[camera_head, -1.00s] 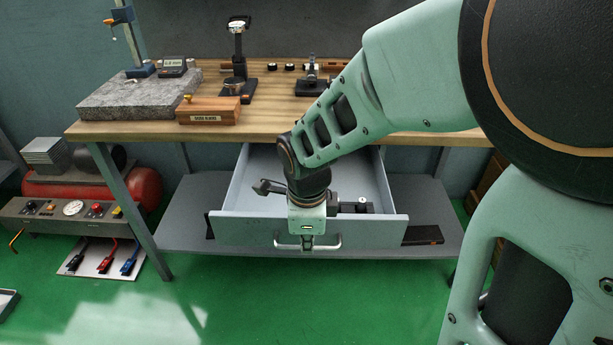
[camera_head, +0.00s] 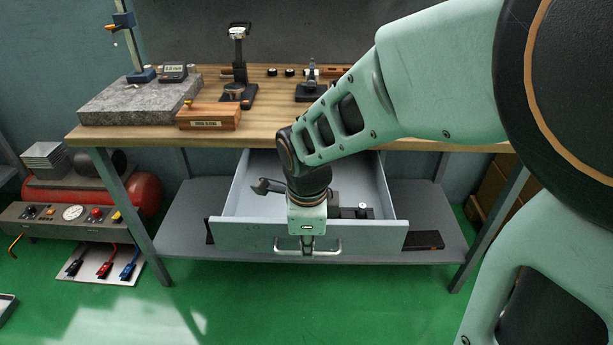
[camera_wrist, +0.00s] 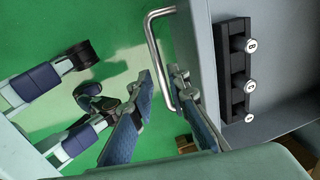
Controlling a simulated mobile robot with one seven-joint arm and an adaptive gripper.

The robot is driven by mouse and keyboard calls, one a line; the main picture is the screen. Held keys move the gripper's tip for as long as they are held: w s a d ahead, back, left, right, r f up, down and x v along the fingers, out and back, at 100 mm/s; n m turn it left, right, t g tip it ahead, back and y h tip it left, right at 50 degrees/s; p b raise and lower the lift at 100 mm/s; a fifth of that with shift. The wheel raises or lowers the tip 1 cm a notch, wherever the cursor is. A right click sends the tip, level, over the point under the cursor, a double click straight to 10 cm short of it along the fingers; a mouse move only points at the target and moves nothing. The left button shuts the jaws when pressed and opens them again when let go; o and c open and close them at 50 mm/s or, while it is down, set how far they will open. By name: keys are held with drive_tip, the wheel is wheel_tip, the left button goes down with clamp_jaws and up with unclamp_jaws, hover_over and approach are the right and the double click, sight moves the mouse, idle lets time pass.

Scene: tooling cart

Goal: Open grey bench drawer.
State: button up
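The grey bench drawer (camera_head: 240,236) is pulled well out from under the wooden-topped bench, its inside showing. Its metal bar handle (camera_wrist: 157,48) is on the drawer front; the handle also shows in the head view (camera_head: 334,247). My gripper (camera_wrist: 160,74) is at the handle, pointing down. In the wrist view its fingers stand apart with the handle bar between them, one finger on the drawer-front side. I see a gap between the bar and the outer finger. In the head view my wrist hides the fingertips and part of the handle.
A dark block with white-topped knobs (camera_wrist: 236,72) and a dark tool (camera_head: 268,186) lie in the drawer. A granite plate (camera_head: 130,104) and wooden box (camera_head: 208,117) stand on the bench (camera_head: 270,132). A grey shelf (camera_head: 185,220) is below. The green floor in front is clear.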

wheel_tip(320, 180, up, 6)
drive_tip(key=s, duration=0.1)
drive_tip(key=shift+r, duration=0.1)
idle(0.3)
